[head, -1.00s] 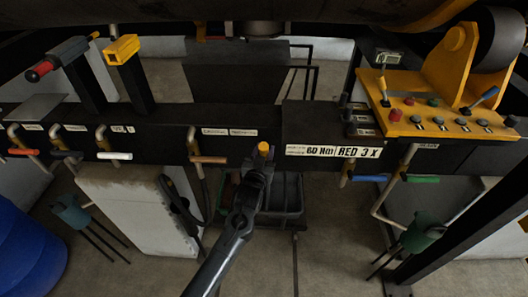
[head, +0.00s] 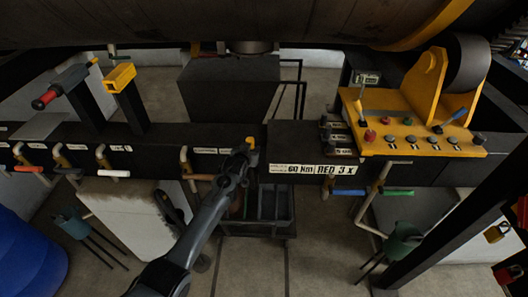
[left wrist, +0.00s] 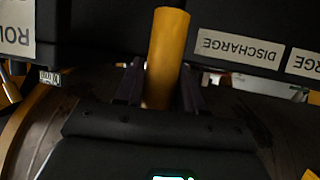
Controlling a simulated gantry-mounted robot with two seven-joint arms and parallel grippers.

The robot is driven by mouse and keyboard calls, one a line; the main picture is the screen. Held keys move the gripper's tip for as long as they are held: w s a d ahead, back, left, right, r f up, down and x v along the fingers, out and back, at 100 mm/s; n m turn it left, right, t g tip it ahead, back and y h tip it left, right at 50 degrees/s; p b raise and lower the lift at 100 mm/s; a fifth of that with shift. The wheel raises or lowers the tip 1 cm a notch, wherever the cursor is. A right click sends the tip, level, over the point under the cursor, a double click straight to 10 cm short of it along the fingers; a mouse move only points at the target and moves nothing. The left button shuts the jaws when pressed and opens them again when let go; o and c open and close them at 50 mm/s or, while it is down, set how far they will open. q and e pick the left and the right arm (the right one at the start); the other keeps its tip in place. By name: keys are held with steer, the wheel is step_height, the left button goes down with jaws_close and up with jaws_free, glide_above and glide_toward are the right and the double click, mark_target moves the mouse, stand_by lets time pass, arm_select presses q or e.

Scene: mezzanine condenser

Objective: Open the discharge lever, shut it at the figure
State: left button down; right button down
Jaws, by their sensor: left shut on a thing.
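The yellow discharge lever handle (left wrist: 167,58) stands between the two dark fingers of my left gripper (left wrist: 158,88) in the left wrist view. The fingers are shut on it. A DISCHARGE label (left wrist: 240,48) is beside it, upside down in that view. In the head view my left gripper (head: 246,152) reaches up to the dark beam, with the yellow handle tip (head: 250,140) showing just beyond it. The lever's lower part is hidden by my gripper. A plate reading 60 Nm and RED 3 X (head: 313,168) is to its right. My right gripper is not in view.
An orange-brown handle (head: 200,177) hangs close left of my arm, a white one (head: 113,173) farther left. Blue (head: 348,192) and green (head: 397,193) handles are at right. A yellow control panel (head: 400,125) stands above them. A dark crate (head: 270,228) sits below.

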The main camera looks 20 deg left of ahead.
arm_select(q)
steer(key=shift+a+f, duration=0.1)
steer(key=shift+f, duration=0.15)
steer(key=c, duration=1)
jaws_free()
steer(key=shift+o, duration=1.1)
steer(key=shift+w+r, duration=0.1)
steer(key=shift+r, duration=0.05)
steer(key=v, duration=1.1)
